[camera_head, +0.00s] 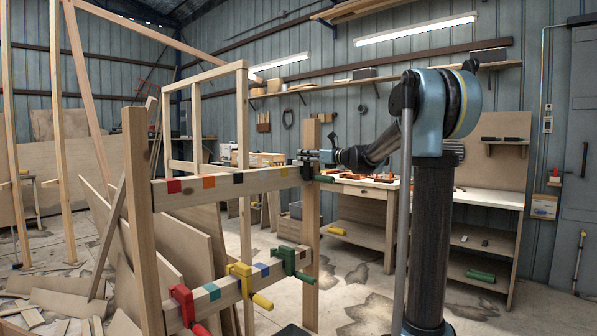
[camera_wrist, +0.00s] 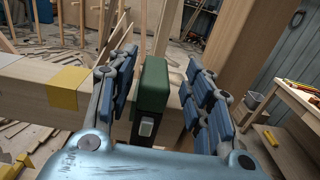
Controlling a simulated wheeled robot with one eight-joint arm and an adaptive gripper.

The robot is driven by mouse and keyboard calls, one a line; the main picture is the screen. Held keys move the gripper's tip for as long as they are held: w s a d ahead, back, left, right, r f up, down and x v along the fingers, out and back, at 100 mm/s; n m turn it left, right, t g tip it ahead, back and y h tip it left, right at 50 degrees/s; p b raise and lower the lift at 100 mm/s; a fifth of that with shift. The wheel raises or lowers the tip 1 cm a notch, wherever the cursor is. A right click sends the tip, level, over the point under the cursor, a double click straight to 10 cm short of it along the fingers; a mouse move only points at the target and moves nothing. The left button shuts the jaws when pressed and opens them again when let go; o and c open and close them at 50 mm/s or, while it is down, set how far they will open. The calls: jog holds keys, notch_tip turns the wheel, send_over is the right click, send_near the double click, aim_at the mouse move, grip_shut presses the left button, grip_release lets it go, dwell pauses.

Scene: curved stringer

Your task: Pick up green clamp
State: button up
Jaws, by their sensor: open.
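A green clamp (camera_wrist: 152,88) stands between the open fingers of my gripper (camera_wrist: 160,72) in the wrist view. Its green body is upright at the end of a wooden rail, near a post. Its lower part is dark, with a small light piece. I cannot tell whether the fingers touch it. In the head view my gripper (camera_head: 316,157) is at the right end of the upper rail (camera_head: 222,189), by the post. A green handle (camera_head: 323,179) shows just below it. Another green clamp (camera_head: 290,259) sits on the lower rail.
A red clamp (camera_head: 184,306) and a yellow clamp (camera_head: 241,279) are on the lower rail (camera_head: 226,292). The right post (camera_head: 310,200) stands close to my gripper. A workbench (camera_head: 480,200) is behind on the right. Boards lean at the left.

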jog(key=shift+x, duration=2.65)
jog(key=shift+s+r, duration=0.2)
grip_shut()
